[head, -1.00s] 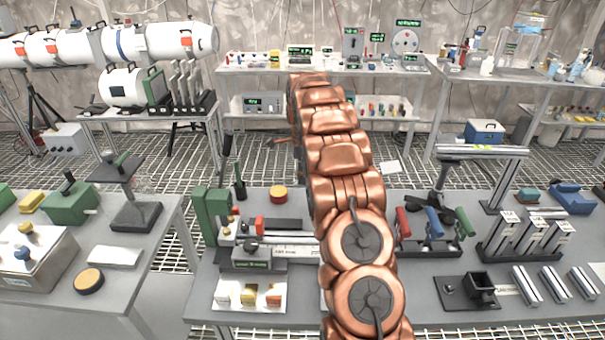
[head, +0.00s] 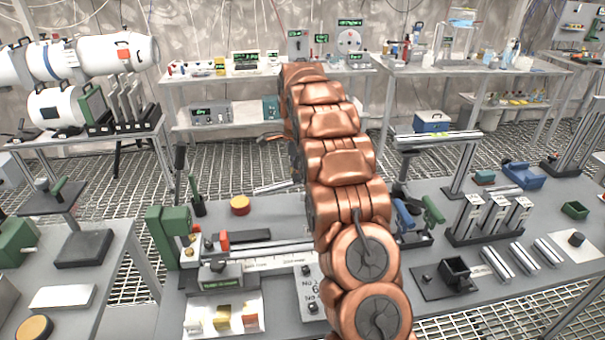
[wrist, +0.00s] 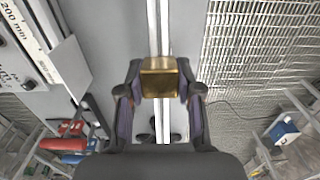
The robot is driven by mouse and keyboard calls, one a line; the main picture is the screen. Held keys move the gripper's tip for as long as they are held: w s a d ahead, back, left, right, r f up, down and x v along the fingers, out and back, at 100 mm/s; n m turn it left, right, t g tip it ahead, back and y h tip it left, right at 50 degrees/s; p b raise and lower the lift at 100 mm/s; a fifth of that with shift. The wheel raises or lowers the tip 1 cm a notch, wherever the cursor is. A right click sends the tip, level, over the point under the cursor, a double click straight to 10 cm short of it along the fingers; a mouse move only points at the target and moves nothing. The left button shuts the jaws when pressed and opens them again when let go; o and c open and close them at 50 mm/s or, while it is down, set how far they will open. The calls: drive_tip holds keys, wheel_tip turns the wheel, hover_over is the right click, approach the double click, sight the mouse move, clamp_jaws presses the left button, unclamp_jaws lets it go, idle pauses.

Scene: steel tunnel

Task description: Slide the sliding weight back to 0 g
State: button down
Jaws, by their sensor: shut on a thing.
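In the wrist view a square brass block, the sliding weight (wrist: 159,84), sits on a narrow pale metal beam (wrist: 153,30) that runs up and down the picture. My gripper (wrist: 160,72) has a dark finger on each side of the weight and is shut on it. Graduations for the weight, including a 0 g mark, cannot be made out. In the head view my copper arm hides the gripper and the weight.
A rail marked 200 mm (wrist: 18,30) lies left of the beam, with red clamps (wrist: 66,138) nearer. Bench space borders the beam; grid floor (wrist: 260,50) lies right. In the head view, a green block (head: 168,237) and metal blocks (head: 490,217) stand on the bench.

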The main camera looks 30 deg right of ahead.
drive_tip(key=shift+d+r, duration=0.1)
drive_tip(key=shift+d, duration=0.1)
drive_tip(key=c, duration=1.1)
unclamp_jaws()
drive_tip(key=shift+s+d, duration=0.1)
drive_tip(key=o, duration=0.3)
drive_tip(key=shift+o, duration=0.2)
drive_tip(key=shift+r, duration=3.7)
drive_tip(key=shift+a, duration=0.2)
